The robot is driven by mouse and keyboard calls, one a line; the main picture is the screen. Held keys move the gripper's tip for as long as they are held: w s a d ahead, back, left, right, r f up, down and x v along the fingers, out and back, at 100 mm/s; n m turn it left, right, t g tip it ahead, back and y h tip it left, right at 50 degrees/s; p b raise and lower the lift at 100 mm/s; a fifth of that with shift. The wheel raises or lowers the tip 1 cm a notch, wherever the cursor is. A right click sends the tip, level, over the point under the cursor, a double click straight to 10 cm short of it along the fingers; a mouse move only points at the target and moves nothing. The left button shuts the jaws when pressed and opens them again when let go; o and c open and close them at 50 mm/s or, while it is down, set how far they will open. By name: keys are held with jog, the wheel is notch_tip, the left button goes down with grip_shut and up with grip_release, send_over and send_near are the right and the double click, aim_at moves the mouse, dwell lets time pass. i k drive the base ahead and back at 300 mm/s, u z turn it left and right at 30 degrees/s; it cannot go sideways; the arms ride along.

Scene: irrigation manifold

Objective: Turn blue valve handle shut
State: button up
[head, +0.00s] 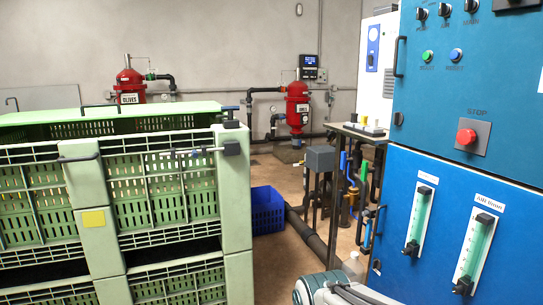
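A small blue handle (229,108) shows on dark piping just behind the top right corner of the green crates. Other slim blue parts (343,161) stand upright on the pipework beside the metal bench, right of centre. They are too small for me to tell which is the valve handle or how it is turned. Part of my arm (318,287) shows at the bottom edge, right of centre. My gripper's fingers are not in view.
Stacked green crates (235,200) fill the left. A blue cabinet (440,245) with a red stop button (466,137) blocks the right. Between them is a floor strip with a blue basket (266,212) and a dark pipe (308,235). Red filter tanks (297,106) stand behind.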

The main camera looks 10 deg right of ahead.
aim_at(344, 154)
jog(key=u, duration=0.1)
jog(key=i, duration=0.9)
jog(key=z, duration=0.95)
